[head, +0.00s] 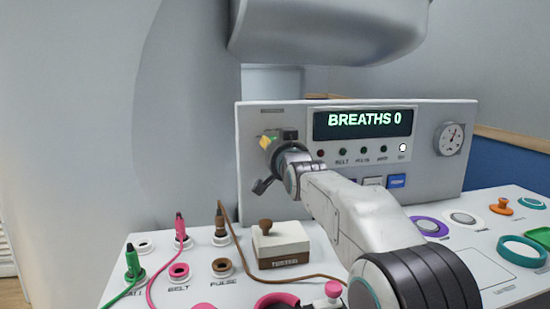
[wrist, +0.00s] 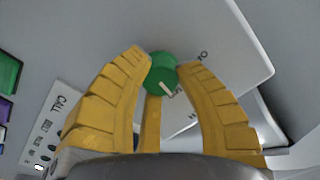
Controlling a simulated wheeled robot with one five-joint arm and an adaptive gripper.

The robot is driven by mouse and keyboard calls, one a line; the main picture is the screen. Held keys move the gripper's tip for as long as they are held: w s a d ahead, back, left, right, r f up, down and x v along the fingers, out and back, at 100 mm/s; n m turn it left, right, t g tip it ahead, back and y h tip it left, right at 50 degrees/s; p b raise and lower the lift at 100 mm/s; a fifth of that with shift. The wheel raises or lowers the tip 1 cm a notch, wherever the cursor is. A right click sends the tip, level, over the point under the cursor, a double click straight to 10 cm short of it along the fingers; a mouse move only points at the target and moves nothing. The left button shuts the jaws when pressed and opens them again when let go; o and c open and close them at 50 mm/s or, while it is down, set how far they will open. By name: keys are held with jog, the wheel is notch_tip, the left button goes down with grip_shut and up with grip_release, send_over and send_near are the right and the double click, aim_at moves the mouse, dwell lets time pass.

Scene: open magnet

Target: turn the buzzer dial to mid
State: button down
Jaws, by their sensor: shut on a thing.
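The buzzer dial is a round green knob (wrist: 161,74) with a pale pointer mark, seen in the wrist view on a light plate. The mark slants toward the lower right of that picture. My gripper's yellow fingers (wrist: 163,72) are shut around the knob and touch its sides. In the head view my gripper (head: 268,143) is at the left part of the upright panel (head: 250,190), and my wrist hides most of the dial there. Small dark letters stand near the knob, partly hidden and too unclear to read fully.
The panel carries a display (head: 362,123) reading BREATHS 0 and a round gauge (head: 449,139). On the desk below are a green plug (head: 132,260), pink and brown plugs with cords, and a cream box (head: 281,246) with a brown knob. My arm crosses in front of the panel.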

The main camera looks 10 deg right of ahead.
jog(key=shift+r+m+b, duration=0.4)
jog(key=shift+m+b, duration=0.05)
jog(key=shift+m, duration=0.15)
jog(key=shift+r+m, duration=0.1)
jog(key=shift+m, duration=0.2)
jog(key=c, duration=1.3)
grip_release()
jog(key=o, duration=0.4)
jog(key=shift+f, duration=0.3)
jog(key=shift+o, duration=0.2)
jog(key=shift+s, duration=0.1)
jog(key=s, duration=1.1)
jog(key=shift+s, duration=0.4)
jog(key=shift+s+r, duration=0.1)
